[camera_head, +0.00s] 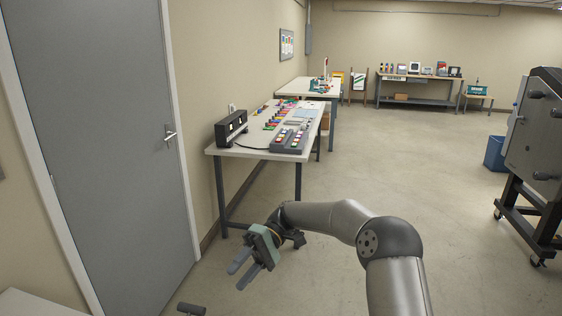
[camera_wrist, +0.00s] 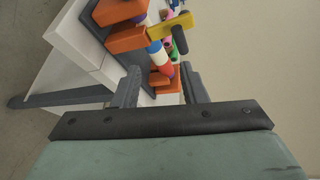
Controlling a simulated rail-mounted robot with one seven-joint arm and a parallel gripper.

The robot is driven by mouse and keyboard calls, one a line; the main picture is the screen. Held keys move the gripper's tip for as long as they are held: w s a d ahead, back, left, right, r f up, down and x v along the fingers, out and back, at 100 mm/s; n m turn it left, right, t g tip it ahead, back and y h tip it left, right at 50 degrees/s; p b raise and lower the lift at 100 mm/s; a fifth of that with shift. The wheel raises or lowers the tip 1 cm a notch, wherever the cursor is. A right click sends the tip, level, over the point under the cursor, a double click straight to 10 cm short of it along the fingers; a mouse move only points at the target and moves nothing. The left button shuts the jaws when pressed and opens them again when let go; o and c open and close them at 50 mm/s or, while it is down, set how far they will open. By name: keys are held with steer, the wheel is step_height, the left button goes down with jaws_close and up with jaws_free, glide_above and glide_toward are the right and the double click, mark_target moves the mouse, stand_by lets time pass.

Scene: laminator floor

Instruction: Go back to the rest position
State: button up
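In the wrist view the fingers (camera_wrist: 160,88) are also spread. Beyond them lie orange blocks (camera_wrist: 128,39), a yellow piece (camera_wrist: 170,25) and a striped white, blue and red piece (camera_wrist: 158,55) on or beside a white surface (camera_wrist: 82,45). None appears gripped.
A long table (camera_head: 235,150) with a black display box (camera_head: 231,128) and a button panel (camera_head: 291,138) stands behind my gripper. The grey door (camera_head: 100,120) is at left. A dark wheeled machine (camera_head: 540,140) and a blue bin (camera_head: 495,153) stand at right. The middle floor is clear.

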steer(key=s+d+f+m+t+h, duration=0.1)
steer(key=s+d+m+t+h, duration=0.3)
steer(key=s+d, duration=0.7)
steer(key=s+d+f+m+t+h, duration=0.2)
steer(key=s+d+m+t+h, duration=0.2)
steer(key=s+d+t, duration=0.5)
steer(key=s+d, duration=0.3)
steer(key=d, duration=0.1)
steer(key=shift+s+f, duration=0.2)
steer(key=shift+s, duration=0.05)
